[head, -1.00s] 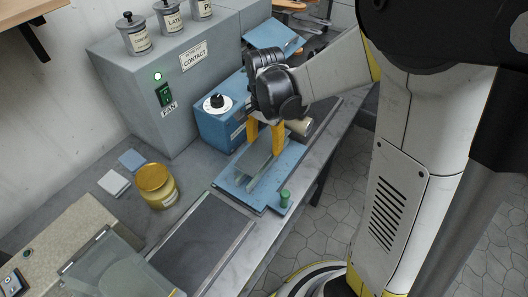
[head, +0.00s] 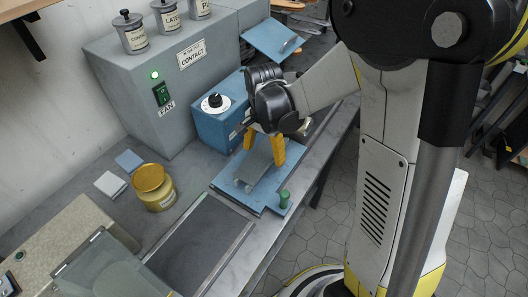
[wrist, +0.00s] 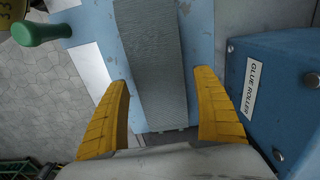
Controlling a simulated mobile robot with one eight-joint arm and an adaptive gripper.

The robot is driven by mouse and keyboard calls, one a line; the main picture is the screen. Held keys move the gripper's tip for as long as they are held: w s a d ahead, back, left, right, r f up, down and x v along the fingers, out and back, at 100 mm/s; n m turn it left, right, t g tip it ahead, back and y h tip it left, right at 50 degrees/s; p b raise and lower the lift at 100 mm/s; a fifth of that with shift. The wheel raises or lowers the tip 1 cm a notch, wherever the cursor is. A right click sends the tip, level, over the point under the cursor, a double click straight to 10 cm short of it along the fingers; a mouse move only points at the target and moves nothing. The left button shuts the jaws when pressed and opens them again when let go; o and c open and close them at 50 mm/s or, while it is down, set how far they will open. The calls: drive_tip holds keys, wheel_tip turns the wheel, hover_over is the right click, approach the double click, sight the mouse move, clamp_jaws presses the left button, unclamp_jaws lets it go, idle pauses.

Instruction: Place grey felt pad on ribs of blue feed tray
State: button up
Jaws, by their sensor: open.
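The grey felt pad (head: 254,167) is a long grey strip lying lengthwise over the middle of the blue feed tray (head: 268,193). In the wrist view the pad (wrist: 152,60) looks flat, with blue tray surface (wrist: 203,30) along both sides. The ribs beneath it are mostly hidden. My gripper (head: 265,150) is over the far part of the tray. In the wrist view its yellow fingers (wrist: 163,112) stand open, one on each side of the pad, with visible gaps to it. Nothing is held between them.
The blue glue roller box (wrist: 285,100) stands close to my right finger in the wrist view. A yellow tin (head: 153,187), a white pad (head: 110,184) and a dark belt panel (head: 200,244) lie left of the tray.

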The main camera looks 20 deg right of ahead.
sight(264, 153)
wheel_tip(264, 153, up, 12)
drive_tip(key=p, duration=0.4)
drive_tip(key=s+r+n+t, duration=0.7)
drive_tip(key=s+n, duration=0.3)
drive_tip(key=s, duration=0.2)
drive_tip(key=shift+s+r+n, duration=0.35)
drive_tip(key=shift+s+n, duration=0.05)
